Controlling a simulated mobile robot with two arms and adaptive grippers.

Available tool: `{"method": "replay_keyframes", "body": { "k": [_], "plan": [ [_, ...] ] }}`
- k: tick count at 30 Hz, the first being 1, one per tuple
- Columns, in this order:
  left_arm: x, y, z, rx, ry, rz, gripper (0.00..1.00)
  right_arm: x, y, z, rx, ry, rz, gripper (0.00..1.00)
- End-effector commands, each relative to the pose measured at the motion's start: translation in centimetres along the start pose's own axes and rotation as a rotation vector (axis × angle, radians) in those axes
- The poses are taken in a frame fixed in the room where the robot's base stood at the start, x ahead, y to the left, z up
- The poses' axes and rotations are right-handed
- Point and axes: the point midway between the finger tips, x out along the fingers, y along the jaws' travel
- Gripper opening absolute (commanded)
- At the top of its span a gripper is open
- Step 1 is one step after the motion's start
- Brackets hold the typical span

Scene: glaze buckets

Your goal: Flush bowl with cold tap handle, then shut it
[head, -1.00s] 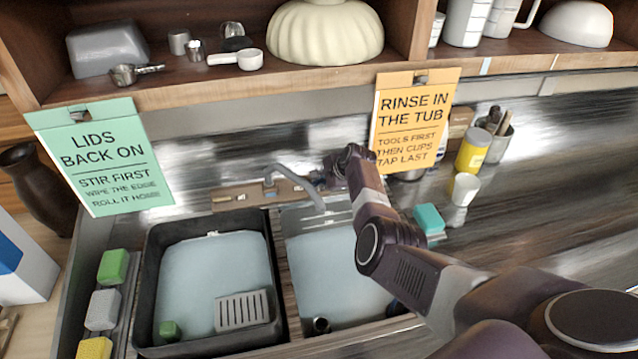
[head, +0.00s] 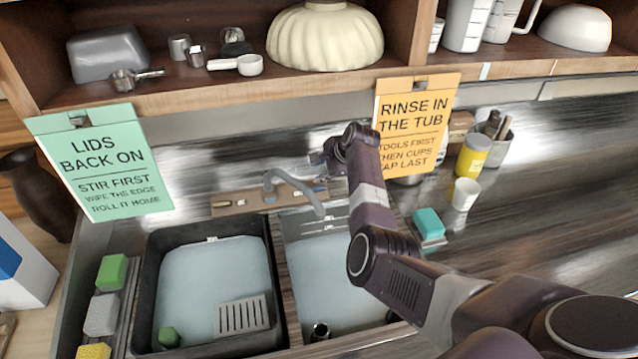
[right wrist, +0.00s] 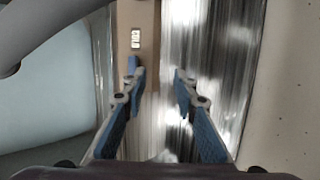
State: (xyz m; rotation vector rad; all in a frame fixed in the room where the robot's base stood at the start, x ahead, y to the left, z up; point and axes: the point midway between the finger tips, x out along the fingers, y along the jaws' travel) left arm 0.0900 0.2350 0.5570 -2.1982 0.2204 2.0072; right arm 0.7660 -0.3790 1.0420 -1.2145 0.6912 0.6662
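The grey curved tap spout (head: 295,181) rises from a wooden strip (head: 235,201) behind the sink and hangs over the right-hand bowl (head: 320,265). The spout also shows in the right wrist view (right wrist: 45,30). My right gripper (head: 320,160) is behind and right of the spout, near the back wall, and small in the head view. In the right wrist view its blue-padded fingers (right wrist: 157,90) are apart with nothing gripped, over the strip's end and shiny metal. I cannot make out the cold tap handle clearly. My left gripper is not in view.
A dark tub (head: 155,290) with pale liquid, a grey slotted piece and a green block stands left of the bowl. The orange sign (head: 412,125) hangs close to my right wrist. A teal sponge (head: 429,223) and white cup (head: 465,194) stand right of it.

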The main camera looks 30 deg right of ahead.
Motion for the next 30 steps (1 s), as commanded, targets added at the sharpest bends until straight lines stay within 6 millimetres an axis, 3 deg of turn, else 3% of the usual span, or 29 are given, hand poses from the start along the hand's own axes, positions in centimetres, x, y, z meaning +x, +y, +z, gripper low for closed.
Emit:
{"method": "replay_keyframes", "body": {
  "k": [9,24,30],
  "plan": [
    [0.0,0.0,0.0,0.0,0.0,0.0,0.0,-2.2,-1.6,0.6,0.001,0.0,0.003,0.27],
    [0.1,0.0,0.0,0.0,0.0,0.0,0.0,-2.1,-1.6,0.7,-0.001,-0.002,0.001,0.27],
    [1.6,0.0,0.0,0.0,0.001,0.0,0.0,-1.3,-2.6,1.9,-0.034,-0.033,-0.089,0.27]
  ]
}}
